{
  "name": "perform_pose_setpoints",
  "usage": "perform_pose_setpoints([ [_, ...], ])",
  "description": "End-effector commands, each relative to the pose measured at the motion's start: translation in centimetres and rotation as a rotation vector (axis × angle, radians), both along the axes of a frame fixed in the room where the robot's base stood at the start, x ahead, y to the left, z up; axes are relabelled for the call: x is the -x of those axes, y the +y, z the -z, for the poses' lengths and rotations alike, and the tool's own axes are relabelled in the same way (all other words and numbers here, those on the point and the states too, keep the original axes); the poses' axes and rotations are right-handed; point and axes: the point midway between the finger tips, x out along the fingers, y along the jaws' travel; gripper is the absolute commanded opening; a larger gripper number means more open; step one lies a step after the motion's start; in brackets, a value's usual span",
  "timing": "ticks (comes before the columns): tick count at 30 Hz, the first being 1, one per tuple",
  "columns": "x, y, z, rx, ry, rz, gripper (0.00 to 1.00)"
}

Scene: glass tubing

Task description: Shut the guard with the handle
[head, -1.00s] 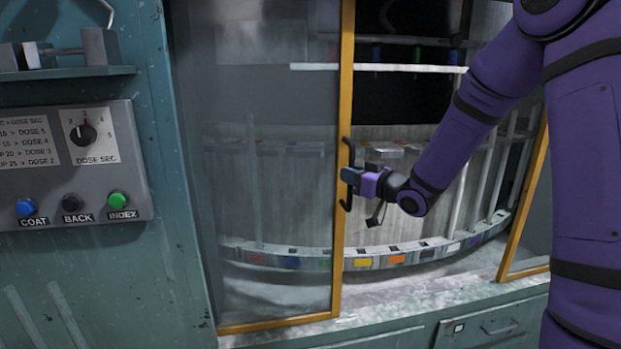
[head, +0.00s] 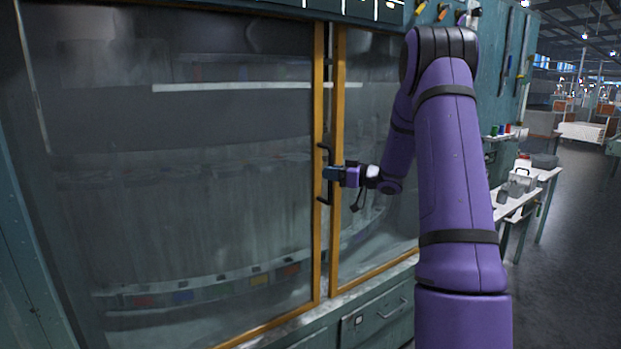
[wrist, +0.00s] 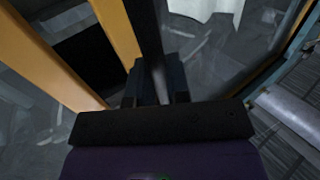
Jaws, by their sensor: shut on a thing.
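The guard (head: 200,215) is a large clear sliding panel with a yellow frame, covering the left and middle of the machine. Its black handle (head: 321,150) is upright on the panel's right frame edge. My gripper (head: 328,173) is shut on the handle, coming in from the right. In the wrist view the dark handle bar (wrist: 147,40) runs between the two fingers of my gripper (wrist: 154,85). A narrow dark gap (head: 328,120) shows between the guard's edge and the yellow post of the fixed right pane (head: 370,150). The fingertips partly hide the handle's middle.
Behind the glass is a drum with a row of coloured tags (head: 260,279). A drawer (head: 378,318) is below right. White side tables (head: 520,205) with containers stand at the right, beside open floor (head: 570,270).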

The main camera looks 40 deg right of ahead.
Motion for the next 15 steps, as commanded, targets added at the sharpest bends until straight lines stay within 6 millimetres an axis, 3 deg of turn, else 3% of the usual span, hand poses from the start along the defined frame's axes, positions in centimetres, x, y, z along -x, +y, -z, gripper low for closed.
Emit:
perform_pose_setpoints([
  [6, 0.1, -2.4, 0.0, -0.001, 0.001, 0.001, 0.00],
  [15, 0.0, -3.1, -0.1, 0.000, -0.002, 0.003, 0.00],
])
